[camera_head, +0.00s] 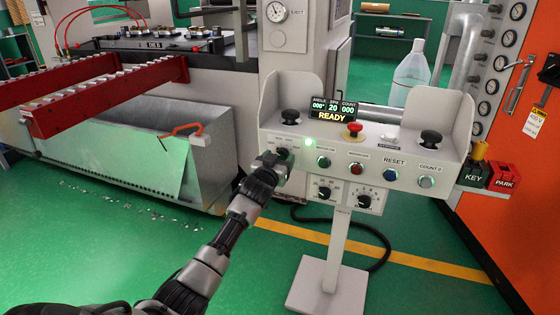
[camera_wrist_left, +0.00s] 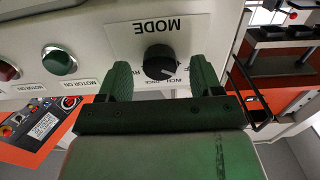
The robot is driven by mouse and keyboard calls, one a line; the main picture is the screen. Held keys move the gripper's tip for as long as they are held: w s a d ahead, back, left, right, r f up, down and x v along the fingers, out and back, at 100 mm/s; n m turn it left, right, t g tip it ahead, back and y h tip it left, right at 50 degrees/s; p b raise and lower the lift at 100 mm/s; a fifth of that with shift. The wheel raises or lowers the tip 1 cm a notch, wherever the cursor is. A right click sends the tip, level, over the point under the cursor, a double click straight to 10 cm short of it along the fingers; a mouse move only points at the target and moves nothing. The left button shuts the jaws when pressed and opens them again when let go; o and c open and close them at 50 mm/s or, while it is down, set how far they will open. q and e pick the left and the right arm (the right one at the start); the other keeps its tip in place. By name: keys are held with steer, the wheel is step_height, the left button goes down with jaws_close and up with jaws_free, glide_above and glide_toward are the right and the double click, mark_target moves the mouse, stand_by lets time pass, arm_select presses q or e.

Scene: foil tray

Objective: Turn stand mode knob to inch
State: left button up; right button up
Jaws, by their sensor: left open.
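The stand mode knob (camera_wrist_left: 160,62) is a round black knob on the pale front panel of the control stand. In the left wrist view it sits below the upside-down word MODE, with small position labels on its lower side, partly hidden by the gripper. My left gripper (camera_wrist_left: 162,78) is open, its two green-tinted fingers on either side of the knob with visible gaps. In the head view the left gripper (camera_head: 273,166) is at the left end of the panel, by the knob (camera_head: 283,153). My right gripper is not in view.
Right of the knob are a green button (camera_head: 323,162), a red button (camera_head: 356,168) and a blue one (camera_head: 390,174). Two lower knobs sit below. A red mushroom button (camera_head: 353,130) and black knobs stand on top, near a lit READY display (camera_head: 333,110).

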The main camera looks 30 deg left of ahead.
arm_select(q)
steer(key=shift+w+a, duration=0.15)
steer(key=shift+w, duration=0.35)
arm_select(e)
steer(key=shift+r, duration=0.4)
arm_select(q)
steer(key=c, duration=0.9)
steer(key=m+p, duration=0.2)
steer(key=m, duration=0.2)
steer(key=shift+m, duration=0.4)
steer(key=shift+m+p, duration=0.5)
steer(key=shift+m, duration=1.1)
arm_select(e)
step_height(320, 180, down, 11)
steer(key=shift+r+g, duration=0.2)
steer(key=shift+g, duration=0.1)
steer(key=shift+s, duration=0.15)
